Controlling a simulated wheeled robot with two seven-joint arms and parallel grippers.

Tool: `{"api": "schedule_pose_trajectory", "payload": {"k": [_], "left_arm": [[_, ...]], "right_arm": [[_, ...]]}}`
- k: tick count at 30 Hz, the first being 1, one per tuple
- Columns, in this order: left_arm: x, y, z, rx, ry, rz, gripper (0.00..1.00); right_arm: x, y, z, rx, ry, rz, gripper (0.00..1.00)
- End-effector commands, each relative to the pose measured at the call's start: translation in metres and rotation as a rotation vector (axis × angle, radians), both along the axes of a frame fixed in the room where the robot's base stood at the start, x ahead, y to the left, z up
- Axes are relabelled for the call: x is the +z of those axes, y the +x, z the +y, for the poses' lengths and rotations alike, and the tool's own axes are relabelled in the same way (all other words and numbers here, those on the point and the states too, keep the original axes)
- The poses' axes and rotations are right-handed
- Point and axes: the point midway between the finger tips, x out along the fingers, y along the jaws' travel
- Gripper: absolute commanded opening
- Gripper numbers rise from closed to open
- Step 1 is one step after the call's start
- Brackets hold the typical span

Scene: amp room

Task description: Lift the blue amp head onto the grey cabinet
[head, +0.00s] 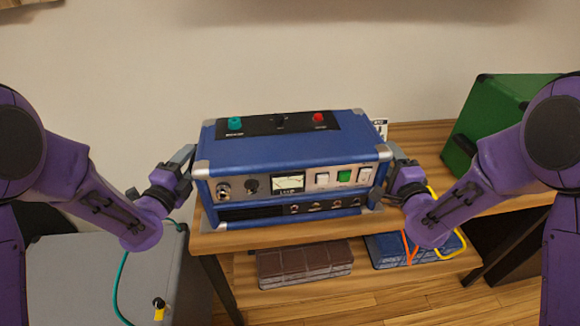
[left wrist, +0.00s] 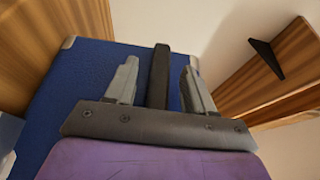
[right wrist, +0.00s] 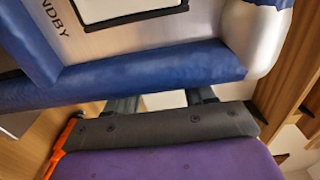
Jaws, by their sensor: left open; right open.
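The blue amp head (head: 288,160) sits on the wooden bench (head: 240,238), its meter and switches facing me. The grey cabinet (head: 75,265) stands lower, at the left. My left gripper (head: 187,160) is open at the amp's left end. In the left wrist view, a black strap handle (left wrist: 158,75) on the blue side lies between its parted fingers (left wrist: 161,82). My right gripper (head: 394,165) is open at the amp's right end. In the right wrist view, its fingertips (right wrist: 163,100) are partly hidden behind the amp's blue edge (right wrist: 150,75), so I cannot see what lies between them.
A teal cable (head: 120,285) and a yellow-and-black plug (head: 159,308) are at the grey cabinet. A green box (head: 490,115) stands on the bench at the right. The lower shelf holds a brown pedal-like box (head: 305,262) and a blue one (head: 385,250) near orange and yellow cables.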

Motion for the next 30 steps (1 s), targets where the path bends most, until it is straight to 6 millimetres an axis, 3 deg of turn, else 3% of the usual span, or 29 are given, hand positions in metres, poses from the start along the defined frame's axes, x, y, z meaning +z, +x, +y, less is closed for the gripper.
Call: {"api": "schedule_pose_trajectory", "payload": {"k": [6, 15, 16, 20, 21, 30], "left_arm": [[0.000, 0.020, -0.006, 0.000, -0.002, 0.001, 0.53], [0.000, 0.023, -0.007, -0.001, -0.001, 0.000, 0.53], [0.000, 0.023, -0.007, -0.001, -0.001, 0.000, 0.47], [0.000, 0.022, -0.007, -0.001, -0.001, 0.000, 0.04], [0.000, 0.022, -0.007, -0.001, -0.001, 0.000, 0.00], [0.000, 0.022, -0.007, 0.000, -0.001, 0.000, 0.00]], "right_arm": [[0.000, 0.021, 0.002, -0.001, 0.000, 0.000, 0.53], [0.000, 0.023, 0.002, -0.001, 0.000, 0.001, 0.53], [0.000, 0.023, 0.002, -0.001, 0.000, 0.001, 0.47], [0.000, 0.023, 0.002, 0.000, 0.000, 0.001, 0.04], [0.000, 0.023, 0.002, -0.001, 0.000, 0.001, 0.00], [0.000, 0.023, 0.002, -0.001, 0.000, 0.001, 0.00]]}}
